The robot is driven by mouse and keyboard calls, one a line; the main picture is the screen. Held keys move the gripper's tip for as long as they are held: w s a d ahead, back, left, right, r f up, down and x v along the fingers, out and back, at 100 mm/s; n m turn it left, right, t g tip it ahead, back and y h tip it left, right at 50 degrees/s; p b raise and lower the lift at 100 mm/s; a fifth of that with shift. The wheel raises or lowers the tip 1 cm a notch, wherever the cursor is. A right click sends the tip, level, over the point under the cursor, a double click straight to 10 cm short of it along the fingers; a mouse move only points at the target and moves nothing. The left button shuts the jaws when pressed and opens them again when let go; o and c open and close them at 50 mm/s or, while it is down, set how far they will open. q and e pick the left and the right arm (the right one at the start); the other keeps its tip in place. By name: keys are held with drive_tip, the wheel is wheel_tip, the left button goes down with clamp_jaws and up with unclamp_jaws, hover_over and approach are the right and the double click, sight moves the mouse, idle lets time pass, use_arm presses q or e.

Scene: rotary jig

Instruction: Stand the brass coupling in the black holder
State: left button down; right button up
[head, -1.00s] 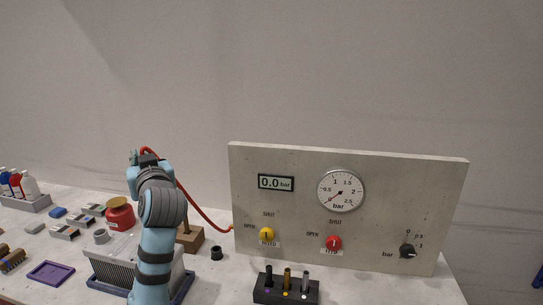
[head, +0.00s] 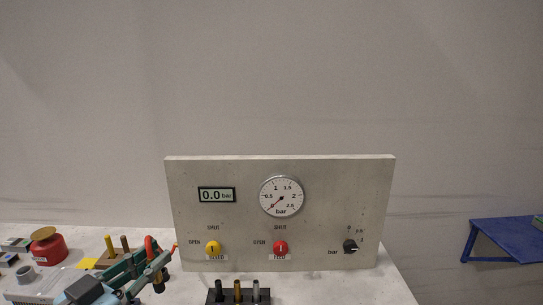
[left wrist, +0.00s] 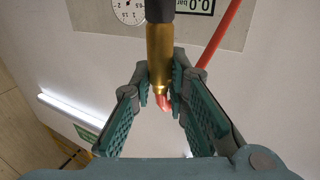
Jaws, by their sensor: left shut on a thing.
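My left gripper (head: 150,273) is at the lower left of the head view, left of the panel. In the left wrist view my left gripper (left wrist: 160,88) is shut on the brass coupling (left wrist: 160,55), a brass cylinder with a dark section at its upper end in the picture. Red hose shows just below it between the fingers. A black block (head: 213,298) stands in front of the panel with black, brass and grey upright pieces in it. A small dark cup (head: 158,286) shows by my left gripper, partly hidden. My right gripper is out of view.
The grey panel (head: 330,254) with gauge, display and knobs stands behind the black block. A red hose (left wrist: 222,45) runs toward the panel. A red canister (head: 47,249) and a block with upright pegs (head: 125,245) are at the left. The table right of the black block is clear.

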use_arm(q)
drive_tip(key=s+d+f+m+h, duration=0.1)
drive_tip(key=s+d+f, duration=0.2)
drive_tip(key=s+f, duration=0.75)
drive_tip(key=w+a+r+n+t+y, duration=0.1)
drive_tip(key=w+a+r+n+y, duration=0.3)
drive_tip(key=w+r, duration=0.7)
drive_tip(key=w+a+r+n+t+y, duration=0.1)
drive_tip(key=w+a+r+n+y, duration=0.1)
drive_tip(key=w+a+r+y, duration=0.6)
drive_tip(key=w+a+r+n+g+y, duration=0.3)
drive_tip(key=w+a+r+n+y, duration=0.1)
drive_tip(key=w+a+r+n, duration=0.15)
drive_tip(key=s+a+f+n+g+y, duration=0.2)
drive_tip(key=a+f+n+y, duration=0.1)
drive_tip(key=a+f+y, duration=0.2)
drive_tip(key=shift+s+a+f+g, duration=0.15)
drive_tip(key=shift+a+f+g, duration=0.35)
drive_tip(key=shift+a, duration=0.7)
drive_tip(key=shift+f+n, duration=0.15)
drive_tip(key=shift+n, duration=0.1)
